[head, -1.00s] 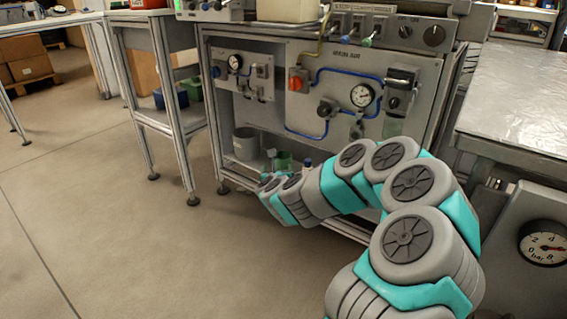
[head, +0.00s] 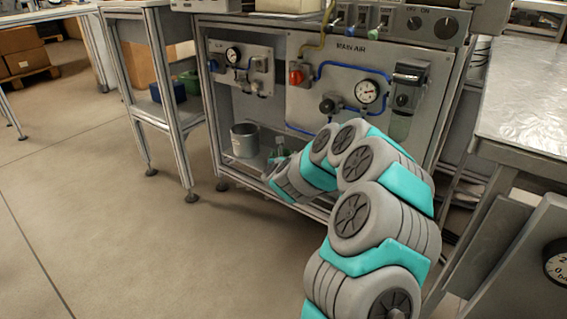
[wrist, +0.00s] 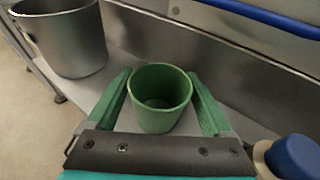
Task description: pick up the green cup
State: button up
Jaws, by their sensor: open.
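The green cup (wrist: 161,100) stands upright on the low shelf in the wrist view, its open mouth toward the camera. My gripper (wrist: 159,76) is open, with one green finger on each side of the cup. Whether either finger touches the cup wall I cannot tell. In the head view my arm reaches down to the low shelf under the panel. A small green patch shows there beyond the arm's end; I cannot tell whether it is cup or finger.
A grey metal bucket (wrist: 62,42) stands left of the cup; it also shows in the head view (head: 244,141). A blue-capped object (wrist: 293,156) is close at right. The shelf's back wall rises behind the cup. Open floor (head: 90,200) lies at left.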

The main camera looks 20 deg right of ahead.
jog(key=shift+w+d+f, duration=0.2)
jog(key=shift+w+f, duration=0.1)
jog(key=shift+w, duration=0.35)
jog(key=c, duration=1.1)
jog(key=shift+r, duration=0.15)
